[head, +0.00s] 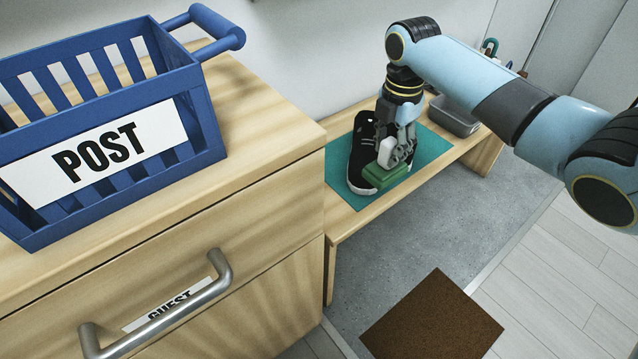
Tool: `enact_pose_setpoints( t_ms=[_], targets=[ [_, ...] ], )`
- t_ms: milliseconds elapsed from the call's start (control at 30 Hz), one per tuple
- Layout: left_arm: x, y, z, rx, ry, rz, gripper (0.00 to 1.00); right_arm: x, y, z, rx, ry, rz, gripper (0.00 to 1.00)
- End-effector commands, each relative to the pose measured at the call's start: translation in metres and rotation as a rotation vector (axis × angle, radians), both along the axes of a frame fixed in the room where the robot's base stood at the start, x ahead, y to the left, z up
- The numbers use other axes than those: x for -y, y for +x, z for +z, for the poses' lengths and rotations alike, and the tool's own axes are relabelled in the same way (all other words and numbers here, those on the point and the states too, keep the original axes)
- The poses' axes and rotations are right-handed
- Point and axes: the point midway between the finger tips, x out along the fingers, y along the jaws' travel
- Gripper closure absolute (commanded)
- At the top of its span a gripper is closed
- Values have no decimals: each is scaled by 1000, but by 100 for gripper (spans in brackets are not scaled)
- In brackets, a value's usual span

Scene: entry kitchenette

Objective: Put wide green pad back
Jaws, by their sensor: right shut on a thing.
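The wide green pad (388,177) is a small green block held in my right gripper (394,158). The gripper points down and is shut on the pad. The pad is at the front of a black shoe (362,158) with a pale sole, and partly covers it; I cannot tell whether they touch. The shoe rests on a flat teal mat (421,163) on a low wooden bench (352,219). My left gripper is not in view.
A grey tray (455,119) stands at the bench's far end, partly behind my right arm. A wooden cabinet (262,119) with a metal handle (165,317) stands at left, bearing a blue POST basket (205,110). A brown mat (433,318) lies on the floor.

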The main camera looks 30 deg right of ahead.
Motion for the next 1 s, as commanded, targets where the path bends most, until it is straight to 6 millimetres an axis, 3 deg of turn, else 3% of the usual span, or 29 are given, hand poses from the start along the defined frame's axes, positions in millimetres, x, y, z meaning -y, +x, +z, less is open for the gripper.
enact_pose_setpoints(
  t_ms=[367,467,733,900,1000],
  targets=[
    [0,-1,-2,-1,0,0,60,-4,2,-4,0,3,0,93],
    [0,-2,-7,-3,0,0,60,-15,7,-12,0,5,0,93],
    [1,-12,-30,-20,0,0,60,-72,34,-52,-2,7,1,93],
    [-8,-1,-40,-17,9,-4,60,-104,50,-74,-2,5,0,93],
    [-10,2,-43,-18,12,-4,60,-105,51,-89,-5,0,-1,93]
  ],
)
